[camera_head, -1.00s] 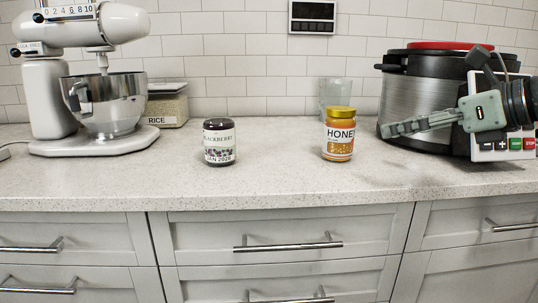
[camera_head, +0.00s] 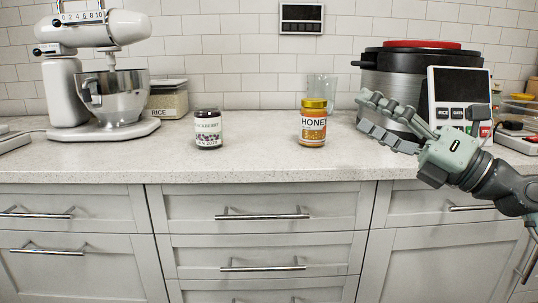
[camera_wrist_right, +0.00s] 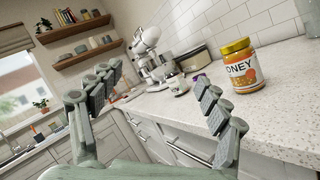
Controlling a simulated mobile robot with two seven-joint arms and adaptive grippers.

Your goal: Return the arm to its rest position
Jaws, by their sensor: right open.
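My right gripper (camera_head: 388,122) is open and empty in the head view, in front of the cooker at the right, with its arm coming in from the lower right. In the right wrist view its two spread fingers (camera_wrist_right: 160,95) have nothing between them. A honey jar (camera_head: 313,123) with a yellow lid stands upright on the counter, left of the gripper and apart from it. The honey jar also shows right of the fingers in the right wrist view (camera_wrist_right: 238,70). A dark-lidded blackberry jar (camera_head: 208,128) stands further left. My left gripper is not in view.
The pale counter (camera_head: 260,162) is clear in front of the jars. A stand mixer (camera_head: 98,75) and a rice container (camera_head: 168,99) are at the left. A clear glass (camera_head: 322,90) stands behind the honey. A cooker (camera_head: 400,75) stands at the right. Drawers (camera_head: 262,207) lie below.

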